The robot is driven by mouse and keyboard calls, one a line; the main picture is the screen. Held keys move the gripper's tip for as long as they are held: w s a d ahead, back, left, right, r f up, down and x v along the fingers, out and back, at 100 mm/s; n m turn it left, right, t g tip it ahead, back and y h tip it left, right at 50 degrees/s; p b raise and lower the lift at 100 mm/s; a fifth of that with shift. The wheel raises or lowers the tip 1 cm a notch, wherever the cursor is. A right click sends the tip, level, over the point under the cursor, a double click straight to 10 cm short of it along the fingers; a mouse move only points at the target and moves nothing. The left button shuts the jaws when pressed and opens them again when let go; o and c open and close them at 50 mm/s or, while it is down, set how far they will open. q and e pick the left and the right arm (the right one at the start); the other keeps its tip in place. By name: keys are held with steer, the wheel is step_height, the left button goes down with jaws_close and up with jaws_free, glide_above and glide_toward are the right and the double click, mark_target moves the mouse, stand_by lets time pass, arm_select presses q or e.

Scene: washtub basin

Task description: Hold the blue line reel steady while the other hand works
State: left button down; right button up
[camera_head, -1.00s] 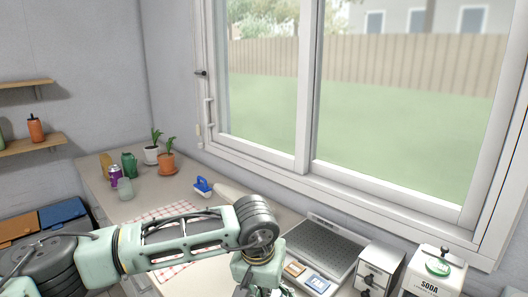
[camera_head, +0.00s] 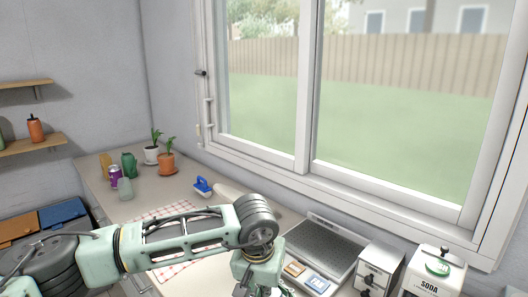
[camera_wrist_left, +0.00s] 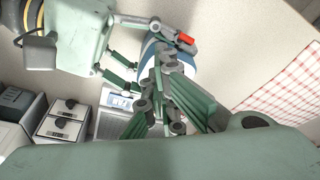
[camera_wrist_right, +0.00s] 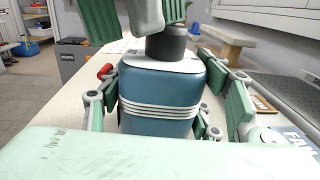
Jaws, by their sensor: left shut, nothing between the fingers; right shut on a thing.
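The blue reel (camera_wrist_right: 160,95), a rounded blue body with white bands around its middle, stands upright on the pale worktop in the right wrist view. A dark round knob (camera_wrist_right: 167,43) tops it. My right gripper (camera_wrist_right: 160,118) is shut on it, with fingers on both sides. My left gripper (camera_wrist_left: 158,112) is shut and empty close above the reel; the reel (camera_wrist_left: 151,54) is partly hidden behind its fingers. A small red piece (camera_wrist_left: 186,38) shows beside the reel. In the head view my left gripper (camera_head: 258,291) is mostly cut off by the bottom edge.
A red checked cloth (camera_head: 165,212) lies under my left arm. A blue brush (camera_head: 202,186), potted plants (camera_head: 167,163) and jars (camera_head: 116,175) stand farther back.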

arm_select(q)
steer(key=shift+a+f, duration=0.15)
steer(key=shift+a, duration=0.25)
steer(key=shift+w+a, duration=0.15)
steer(key=shift+a, duration=0.1)
steer(key=shift+w+a, duration=0.1)
stand_by(0.4)
steer(key=shift+s+d+r, duration=0.5)
steer(key=shift+d+r, duration=0.3)
steer(key=shift+r, duration=2.8)
steer(key=shift+f, duration=3.5)
